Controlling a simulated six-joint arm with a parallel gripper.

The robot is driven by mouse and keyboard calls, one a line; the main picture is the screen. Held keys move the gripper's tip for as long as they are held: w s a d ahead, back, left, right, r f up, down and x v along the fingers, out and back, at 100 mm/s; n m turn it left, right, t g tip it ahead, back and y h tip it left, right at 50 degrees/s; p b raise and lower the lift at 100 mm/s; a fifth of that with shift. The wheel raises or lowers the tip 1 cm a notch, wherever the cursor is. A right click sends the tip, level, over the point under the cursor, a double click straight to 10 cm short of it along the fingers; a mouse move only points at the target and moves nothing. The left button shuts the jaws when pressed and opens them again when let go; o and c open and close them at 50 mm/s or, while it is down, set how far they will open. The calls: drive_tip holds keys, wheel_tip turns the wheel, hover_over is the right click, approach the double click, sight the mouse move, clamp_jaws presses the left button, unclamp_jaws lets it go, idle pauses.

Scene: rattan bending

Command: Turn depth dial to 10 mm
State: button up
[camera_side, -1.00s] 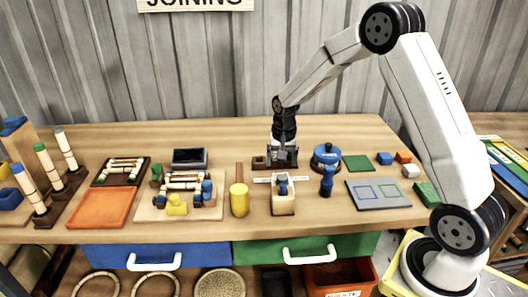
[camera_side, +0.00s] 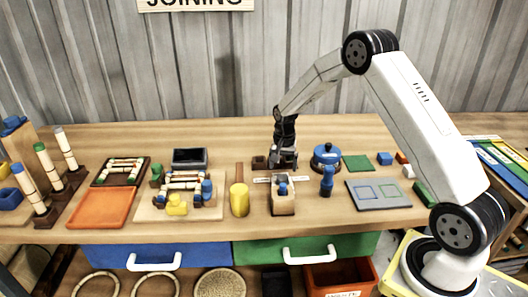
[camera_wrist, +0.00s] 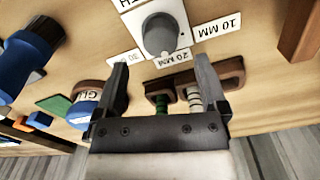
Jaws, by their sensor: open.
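The depth dial is a grey knob (camera_wrist: 160,34) on a white base. In the wrist view it sits at the top centre, beyond my fingertips, with a "10 MM" label (camera_wrist: 216,29) to its right, a "20 MM" label (camera_wrist: 173,57) below it and a partly hidden "30" label (camera_wrist: 124,59) to its left. In the side view my gripper (camera_side: 284,160) is low over the table's middle, and I cannot make out the dial there.
A blue glue pot (camera_wrist: 88,105) is close to the left finger. In the side view a yellow cylinder (camera_side: 239,200), a wooden block device (camera_side: 283,203) and a blue-handled tool (camera_side: 327,181) stand nearer the front.

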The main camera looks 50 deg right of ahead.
sight(283, 176)
drive_tip(key=shift+f, duration=2.5)
clamp_jaws()
drive_tip(key=shift+n, duration=0.5)
drive_tip(key=n, duration=1.1)
